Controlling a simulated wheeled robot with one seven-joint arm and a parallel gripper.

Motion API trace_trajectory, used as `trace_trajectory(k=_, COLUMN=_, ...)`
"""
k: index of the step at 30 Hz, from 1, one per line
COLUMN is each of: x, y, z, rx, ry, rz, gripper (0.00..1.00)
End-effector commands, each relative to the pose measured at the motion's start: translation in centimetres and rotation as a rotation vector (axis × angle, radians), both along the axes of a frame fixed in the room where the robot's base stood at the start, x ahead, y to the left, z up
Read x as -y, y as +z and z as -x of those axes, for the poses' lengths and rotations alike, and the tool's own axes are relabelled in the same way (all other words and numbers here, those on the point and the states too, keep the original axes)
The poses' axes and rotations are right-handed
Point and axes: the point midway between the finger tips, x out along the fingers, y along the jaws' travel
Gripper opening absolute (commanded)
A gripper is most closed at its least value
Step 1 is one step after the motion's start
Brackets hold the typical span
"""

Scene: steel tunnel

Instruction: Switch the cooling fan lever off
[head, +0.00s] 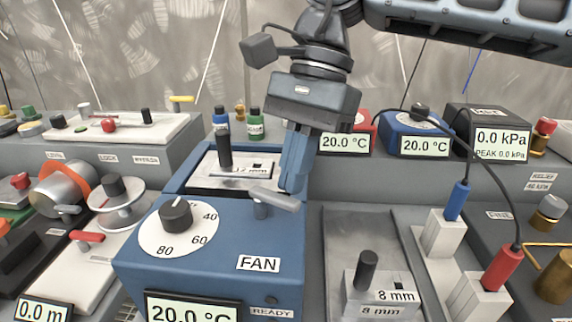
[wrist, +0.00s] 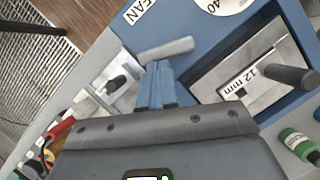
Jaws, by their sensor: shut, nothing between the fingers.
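The blue fan box (head: 280,232) carries a white FAN label and, on top, a grey lever (head: 274,198) on a short post. The lever's bar lies roughly flat, slanting down to the right in the head view. My gripper (head: 291,186) is shut and empty, pointing down at the bar's right part from behind. In the wrist view the lever (wrist: 168,49) lies just beyond the tips of my gripper (wrist: 158,68). The fingers look close to the bar; I cannot tell whether they touch it.
A black-knobbed dial (head: 176,216) sits left of the lever. Behind it is a recessed 12 mm plate with a black peg (head: 224,152). Green (head: 256,127) and blue bottles stand at the back. An 8 mm block (head: 362,285) and red and blue plugs with cables are right.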

Motion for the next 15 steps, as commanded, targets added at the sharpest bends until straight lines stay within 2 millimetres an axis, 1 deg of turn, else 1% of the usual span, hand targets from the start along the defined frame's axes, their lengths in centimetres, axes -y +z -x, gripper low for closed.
trace_trajectory(k=1, x=0.1, y=-0.3, z=0.2, rx=0.002, ry=-0.042, rz=-0.001, gripper=0.00)
trace_trajectory(k=15, x=0.0, y=-0.5, z=2.1, rx=0.003, ry=-0.461, rz=0.000, gripper=0.00)
